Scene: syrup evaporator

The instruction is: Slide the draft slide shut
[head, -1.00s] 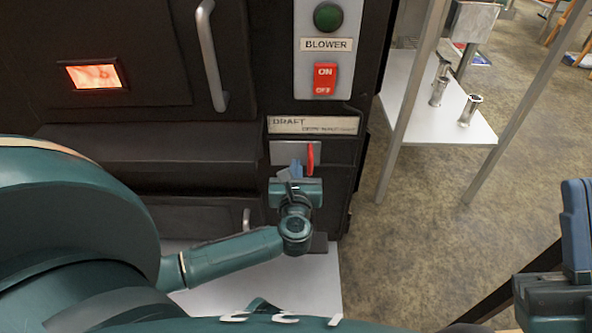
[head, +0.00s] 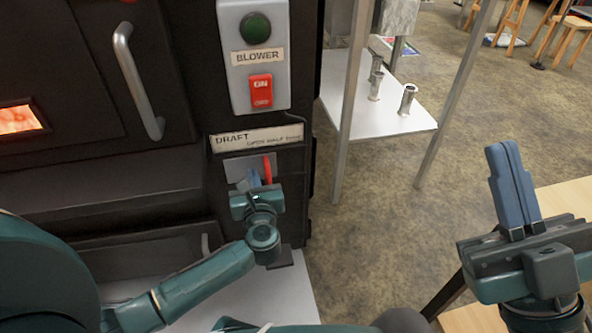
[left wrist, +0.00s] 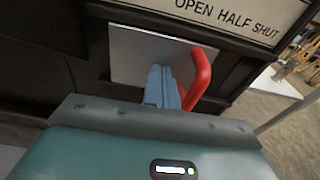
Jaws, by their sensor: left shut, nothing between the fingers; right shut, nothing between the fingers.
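The draft slide is a grey metal plate (head: 236,168) under the DRAFT label, with an upright red handle (head: 267,168) at its right end. My left gripper (head: 254,179) is shut and empty, just left of the red handle. In the left wrist view, the blue fingertips (left wrist: 161,86) are in front of the plate (left wrist: 135,55), with the red handle (left wrist: 201,80) close on their right. I cannot tell if they touch it. My right gripper (head: 509,178) is shut and empty, away at the right of the head view.
The label (head: 257,138) reads OPEN HALF SHUT in the left wrist view. Above it is the blower panel (head: 253,60) with a red switch. A metal-legged stand (head: 400,120) with metal cylinders is to the right. A wooden surface (head: 570,205) lies near my right gripper.

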